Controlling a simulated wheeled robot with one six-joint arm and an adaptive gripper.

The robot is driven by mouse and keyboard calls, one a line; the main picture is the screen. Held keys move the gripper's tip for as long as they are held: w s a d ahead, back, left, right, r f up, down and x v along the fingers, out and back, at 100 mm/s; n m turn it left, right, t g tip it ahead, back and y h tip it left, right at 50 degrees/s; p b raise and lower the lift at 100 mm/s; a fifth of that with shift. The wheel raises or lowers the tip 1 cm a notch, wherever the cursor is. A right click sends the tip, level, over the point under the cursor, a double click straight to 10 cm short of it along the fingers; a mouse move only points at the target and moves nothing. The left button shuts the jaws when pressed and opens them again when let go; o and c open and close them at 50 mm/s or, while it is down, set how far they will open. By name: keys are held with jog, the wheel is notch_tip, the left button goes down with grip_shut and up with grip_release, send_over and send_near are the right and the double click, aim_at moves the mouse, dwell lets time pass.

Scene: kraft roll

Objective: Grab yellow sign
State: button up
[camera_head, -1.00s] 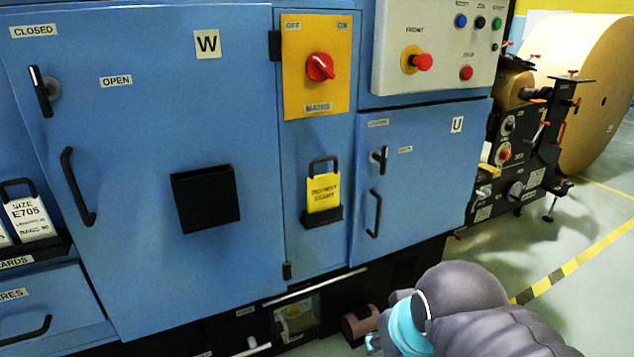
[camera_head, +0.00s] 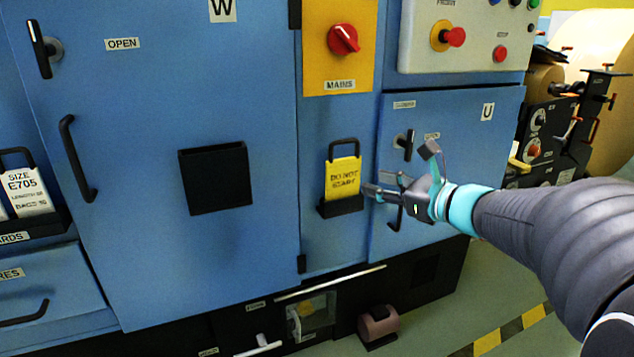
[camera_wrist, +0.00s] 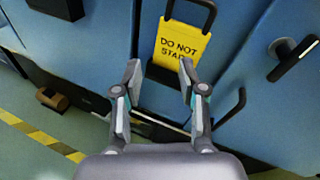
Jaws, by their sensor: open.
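The yellow sign (camera_head: 343,178) reads "DO NOT START" and has a black loop handle on top. It stands upright in a small black holder (camera_head: 341,206) on the blue cabinet front, below the red mains switch. My gripper (camera_head: 398,171) is just to the right of the sign in the head view, apart from it. In the wrist view the sign (camera_wrist: 181,45) shows ahead, beyond the two spread fingers of my gripper (camera_wrist: 160,80). The fingers are open with nothing between them. The left finger and right fingertip overlap the holder's view in part.
A black pocket (camera_head: 216,178) sticks out from the door on the left. Door U's latch (camera_head: 405,146) and handle lie close behind my gripper. A red mains switch (camera_head: 343,39) is above the sign. White size cards (camera_head: 30,190) stand in a rack at far left.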

aim_at(357, 145)
jog(key=w+d+r+m+t, duration=0.1)
jog(key=w+d+m+t, duration=0.15)
jog(key=d+m, duration=0.2)
jog(key=shift+n+h, duration=0.35)
jog(key=shift+h, duration=0.05)
jog(key=x, duration=0.8)
jog(key=shift+w+d, duration=0.15)
jog(key=shift+r+x, duration=0.15)
jog(key=shift+x, duration=1.35)
jog(key=shift+r+x, duration=0.1)
jog(key=shift+x, duration=1.4)
grip_shut()
